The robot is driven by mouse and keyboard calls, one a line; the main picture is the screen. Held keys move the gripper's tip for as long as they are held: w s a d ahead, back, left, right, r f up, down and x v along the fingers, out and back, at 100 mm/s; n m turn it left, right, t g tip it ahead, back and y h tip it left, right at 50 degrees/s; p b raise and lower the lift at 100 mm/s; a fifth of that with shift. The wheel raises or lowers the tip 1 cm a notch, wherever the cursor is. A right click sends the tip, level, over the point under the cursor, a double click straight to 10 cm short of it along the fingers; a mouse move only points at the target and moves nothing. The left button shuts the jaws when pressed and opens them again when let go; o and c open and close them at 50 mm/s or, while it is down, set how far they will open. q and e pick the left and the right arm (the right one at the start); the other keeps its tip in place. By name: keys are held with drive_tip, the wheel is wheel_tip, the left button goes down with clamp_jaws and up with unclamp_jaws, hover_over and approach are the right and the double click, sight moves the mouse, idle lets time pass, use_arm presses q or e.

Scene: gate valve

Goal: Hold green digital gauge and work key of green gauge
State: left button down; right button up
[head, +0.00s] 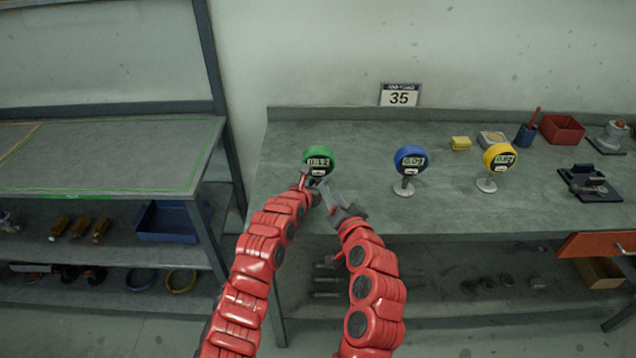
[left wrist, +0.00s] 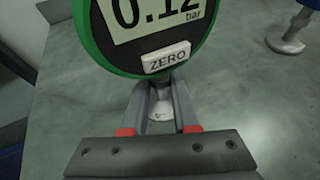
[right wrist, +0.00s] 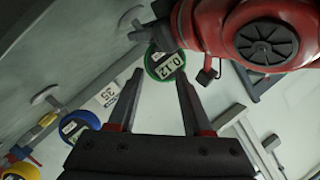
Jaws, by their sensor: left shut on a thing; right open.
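The green digital gauge (head: 319,158) stands on the bench near its left side. Its display reads 0.12 bar in the left wrist view (left wrist: 155,25), with a ZERO key (left wrist: 167,57) below the display. My left gripper (head: 305,178) is shut on the gauge's stem just under the head; it also shows in the left wrist view (left wrist: 160,105). My right gripper (head: 328,195) is open, in front of and below the gauge, apart from it. In the right wrist view the gauge (right wrist: 165,64) lies beyond the open fingers (right wrist: 155,95).
A blue gauge (head: 410,160) and a yellow gauge (head: 500,158) stand to the right on the bench (head: 350,130). A sign reading 35 (head: 400,95) is at the back. A yellow block (head: 461,143), red bin (head: 562,129) and fixtures sit farther right. A shelf rack (head: 110,155) stands left.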

idle(0.4)
clamp_jaws()
idle(1.5)
